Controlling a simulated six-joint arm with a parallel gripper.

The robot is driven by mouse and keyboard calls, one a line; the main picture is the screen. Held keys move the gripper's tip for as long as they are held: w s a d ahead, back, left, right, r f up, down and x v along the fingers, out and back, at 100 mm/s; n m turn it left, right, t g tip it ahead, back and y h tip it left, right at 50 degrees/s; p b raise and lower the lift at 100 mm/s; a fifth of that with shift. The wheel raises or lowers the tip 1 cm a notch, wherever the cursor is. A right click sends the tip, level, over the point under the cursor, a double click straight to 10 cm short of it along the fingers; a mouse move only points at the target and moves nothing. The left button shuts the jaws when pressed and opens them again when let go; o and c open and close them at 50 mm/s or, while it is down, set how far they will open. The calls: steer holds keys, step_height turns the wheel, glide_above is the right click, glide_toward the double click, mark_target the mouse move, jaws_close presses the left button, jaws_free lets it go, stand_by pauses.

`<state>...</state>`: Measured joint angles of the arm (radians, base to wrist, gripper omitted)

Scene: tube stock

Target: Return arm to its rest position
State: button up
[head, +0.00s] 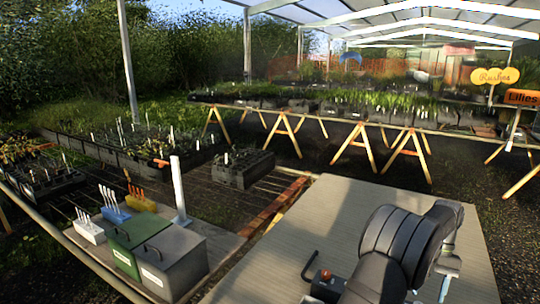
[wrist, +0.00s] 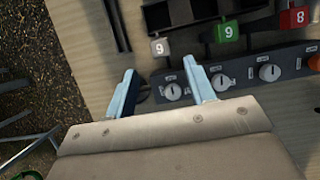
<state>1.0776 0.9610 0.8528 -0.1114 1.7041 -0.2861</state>
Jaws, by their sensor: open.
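My dark grey arm is folded over the right part of the wooden table (head: 330,215) in the head view. A light blue bit of my gripper (head: 446,286) shows low beside the arm there, and the rest of it is hidden. In the wrist view my gripper (wrist: 163,72) has two light blue fingers spread wide apart, with nothing between them. The fingers lie over the near edge of a dark control panel (wrist: 245,78) with several white knobs. I cannot tell whether they touch it.
Beyond the panel is a black rack (wrist: 190,12) with white (wrist: 159,47), green (wrist: 226,31) and red (wrist: 292,18) number tags. A small dark box with an orange button (head: 326,274) is beside my arm. Green (head: 139,237) and grey (head: 178,260) lidded boxes stand left. The table's middle is clear.

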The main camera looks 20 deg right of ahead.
steer(key=x, duration=0.6)
steer(key=shift+s+a+f, duration=0.1)
steer(key=shift+f, duration=0.25)
steer(key=shift+r, duration=0.1)
steer(key=v, duration=1.7)
steer(key=x, duration=1.7)
steer(key=shift+s, duration=0.1)
step_height(320, 180, up, 5)
steer(key=shift+f, duration=0.2)
steer(key=shift+s+r, duration=0.15)
steer(key=shift+r, duration=0.05)
steer(key=shift+s+d+f+n, duration=0.3)
steer(key=shift+s+n, duration=0.2)
steer(key=shift+s, duration=0.1)
